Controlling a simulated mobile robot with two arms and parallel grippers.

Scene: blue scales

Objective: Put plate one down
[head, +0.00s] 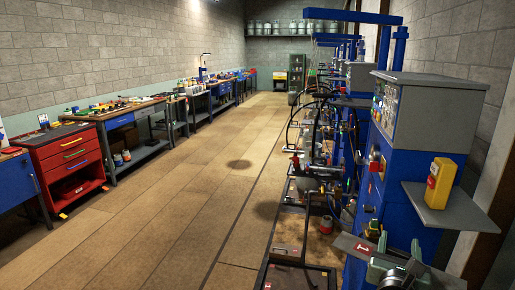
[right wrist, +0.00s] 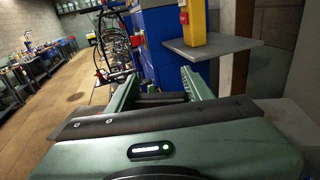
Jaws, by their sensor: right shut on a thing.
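Plate one (head: 349,243) is a dark grey flat plate with a red label marked 1, at the lower right of the head view. My right gripper (head: 388,266), grey-green, is shut on it, and the gripper hides the plate's middle. In the right wrist view the plate shows as a dark strip (right wrist: 160,98) between the two fingers of my right gripper (right wrist: 160,92). The plate is held in front of the blue machine (head: 400,160). My left gripper is out of view.
A grey shelf (head: 459,211) juts from the blue machine, with a yellow device (head: 438,184) on it and bare room beside it. A row of machines with hoses runs back. A red tool cabinet (head: 74,158) and workbenches line the left wall. The wooden floor (head: 180,210) between is clear.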

